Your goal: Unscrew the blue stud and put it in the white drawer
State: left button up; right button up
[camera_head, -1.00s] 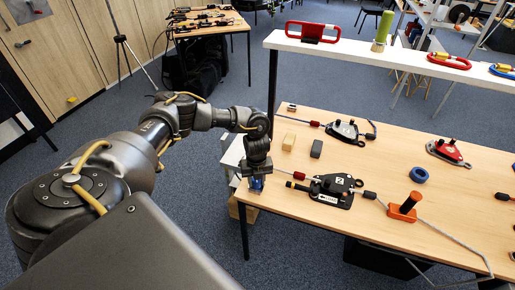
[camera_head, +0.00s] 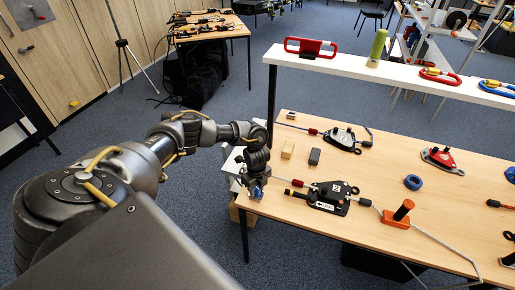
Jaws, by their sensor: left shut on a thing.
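My left gripper (camera_head: 256,188) points down at the left front corner of the wooden table. It is shut on the blue stud (camera_head: 257,194), of which only a small blue part shows below the fingers. I cannot tell whether the stud still sits in a thread. A white boxy unit (camera_head: 232,162), which looks like the white drawer, stands at the table's left edge, just behind and left of the gripper. The arm partly hides it, and I cannot tell whether it is open. My right gripper is not in view.
A black pulley (camera_head: 332,197) with a rope lies right of the gripper. Beige (camera_head: 288,149) and dark (camera_head: 314,157) blocks lie behind it. An orange block with a post (camera_head: 398,215) and a blue ring (camera_head: 413,182) are further right. A raised white shelf (camera_head: 350,68) spans the back.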

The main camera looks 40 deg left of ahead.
pick_arm(q)
jog(key=shift+r+n+p, duration=0.1)
jog(key=shift+n+p, duration=0.2)
jog(key=shift+p, duration=0.05)
jog(key=n+p, duration=0.3)
jog(key=shift+r, duration=0.15)
jog(key=shift+f+n+p, duration=0.2)
jog(key=shift+n+p, duration=0.3)
jog(key=shift+n, duration=0.6)
jog(key=shift+f, duration=0.1)
